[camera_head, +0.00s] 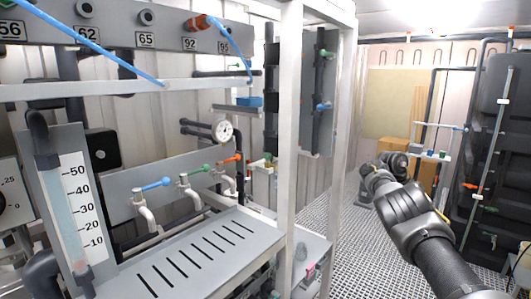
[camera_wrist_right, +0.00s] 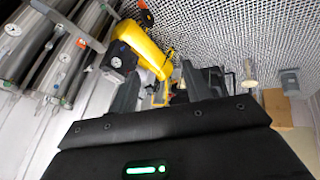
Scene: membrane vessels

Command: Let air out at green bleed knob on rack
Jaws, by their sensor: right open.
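Several green parts show in the head view, and I cannot tell which one is the bleed knob. A small green knob (camera_head: 323,54) sits on the dark upright panel behind the white frame post. A green-handled tap (camera_head: 198,169) stands between a blue-handled and an orange-handled tap. Another small green part (camera_head: 268,157) sits lower, near the post. My right arm reaches in from the lower right, its gripper (camera_head: 372,167) over the grating floor, apart from these parts. In the right wrist view the gripper (camera_wrist_right: 160,92) is open, nothing visible between its fingers. My left gripper is out of view.
The white frame post (camera_head: 291,130) stands between my right arm and the tap panel. A slotted grey tray (camera_head: 195,255) lies below the taps. Dark vessels (camera_head: 497,140) stand at right. A yellow part (camera_wrist_right: 142,48) shows beyond the fingers. Grating floor (camera_head: 345,230) is open.

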